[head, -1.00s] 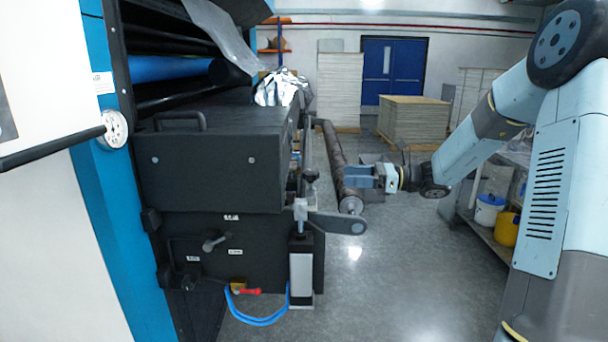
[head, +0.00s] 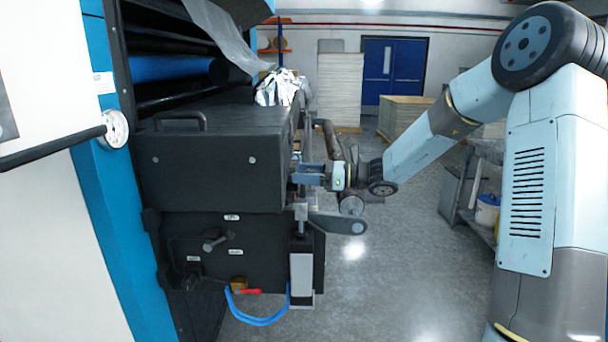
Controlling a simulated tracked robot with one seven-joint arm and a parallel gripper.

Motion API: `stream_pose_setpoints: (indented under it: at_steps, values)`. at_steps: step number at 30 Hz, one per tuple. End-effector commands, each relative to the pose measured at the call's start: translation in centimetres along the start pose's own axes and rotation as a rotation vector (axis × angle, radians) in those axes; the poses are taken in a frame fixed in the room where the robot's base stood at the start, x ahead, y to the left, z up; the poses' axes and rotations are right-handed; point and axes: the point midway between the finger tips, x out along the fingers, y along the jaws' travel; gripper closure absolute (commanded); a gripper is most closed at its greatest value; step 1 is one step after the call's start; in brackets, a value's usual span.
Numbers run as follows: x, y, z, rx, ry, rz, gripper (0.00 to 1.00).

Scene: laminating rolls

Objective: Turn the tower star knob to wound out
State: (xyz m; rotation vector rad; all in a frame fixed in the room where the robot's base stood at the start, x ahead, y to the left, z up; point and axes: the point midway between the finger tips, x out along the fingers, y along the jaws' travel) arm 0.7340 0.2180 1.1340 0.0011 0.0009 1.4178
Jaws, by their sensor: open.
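The tower (head: 301,273) is a dark post with a silver front face at the right end of the black machine. A silver block (head: 301,211) and a rod stand above it. The star knob at the top of the rod cannot be made out now; my gripper covers that spot. My gripper (head: 297,174) points left at the machine's right side, directly above the tower, in the head view. Its jaws are open. Whether they are around the knob or touching it, I cannot tell.
A dark lever plate (head: 338,223) sticks out right from the tower. A long dark roller (head: 331,143) lies behind my gripper. The black machine housing (head: 210,165) is close on the left. Grey floor (head: 390,265) is clear to the right.

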Motion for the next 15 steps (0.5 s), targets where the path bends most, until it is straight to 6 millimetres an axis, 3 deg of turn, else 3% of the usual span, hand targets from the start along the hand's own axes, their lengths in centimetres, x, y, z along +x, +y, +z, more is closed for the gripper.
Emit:
stream_pose_setpoints:
  at_steps: [9, 15]
  values:
    - [0.13, -0.03, 0.01, -0.001, 0.000, -0.001, 0.31]
    - [0.10, -0.03, 0.01, -0.001, 0.000, -0.001, 0.51]
